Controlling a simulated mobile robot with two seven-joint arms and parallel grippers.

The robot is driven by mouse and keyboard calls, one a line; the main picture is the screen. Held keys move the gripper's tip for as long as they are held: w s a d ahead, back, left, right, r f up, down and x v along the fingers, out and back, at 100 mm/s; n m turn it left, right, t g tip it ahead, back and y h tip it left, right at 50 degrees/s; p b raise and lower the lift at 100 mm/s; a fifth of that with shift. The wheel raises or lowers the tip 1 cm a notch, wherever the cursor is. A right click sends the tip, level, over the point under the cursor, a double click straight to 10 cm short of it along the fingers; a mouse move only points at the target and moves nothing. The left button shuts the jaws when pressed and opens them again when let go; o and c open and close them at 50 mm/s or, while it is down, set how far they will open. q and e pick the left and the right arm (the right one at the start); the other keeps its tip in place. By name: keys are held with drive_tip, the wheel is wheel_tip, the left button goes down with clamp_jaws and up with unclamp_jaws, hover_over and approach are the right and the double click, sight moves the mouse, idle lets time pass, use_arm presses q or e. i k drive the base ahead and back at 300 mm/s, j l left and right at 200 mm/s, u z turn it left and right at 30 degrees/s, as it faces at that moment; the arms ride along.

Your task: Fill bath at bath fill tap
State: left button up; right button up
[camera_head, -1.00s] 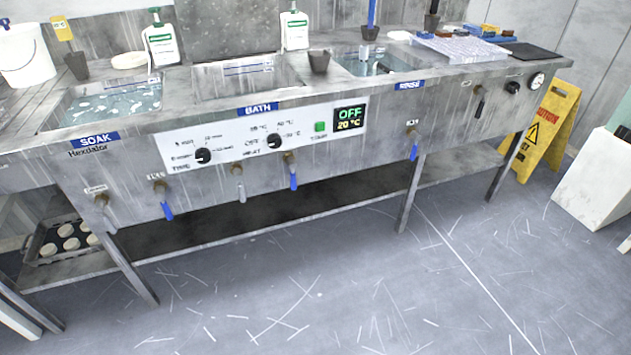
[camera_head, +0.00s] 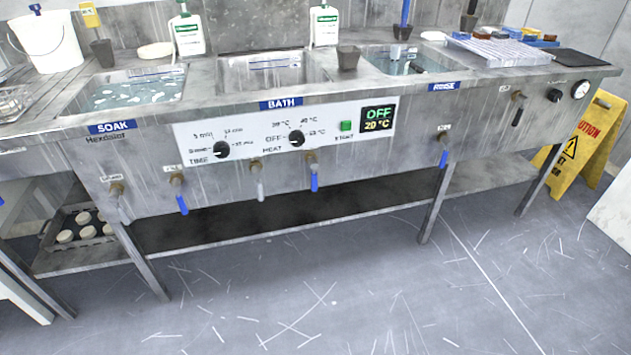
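The bath basin (camera_head: 228,78) is the middle sink of a steel bench, above the blue BATH label (camera_head: 281,104). No water surface shows in it. Below its control panel (camera_head: 190,150) are a grey-handled tap (camera_head: 258,166) and a blue-handled tap (camera_head: 312,178), both handles hanging down. Another blue-handled tap (camera_head: 181,203) hangs further left, with a tag too small to read. I cannot tell which one is the bath fill tap. The display (camera_head: 378,119) reads OFF and 20 °C. Neither of my grippers is in view.
The soak basin (camera_head: 75,103) at left holds liquid; the rinse basin (camera_head: 372,62) is at right. A low shelf (camera_head: 215,238) with a tray of pale discs runs underneath. A yellow caution sign (camera_head: 592,135) stands at right. The floor in front is clear.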

sight(314, 178)
drive_tip(key=i+l+z, duration=0.3)
drive_tip(key=i, duration=0.25)
drive_tip(key=i+z, duration=0.25)
drive_tip(key=i, duration=0.25)
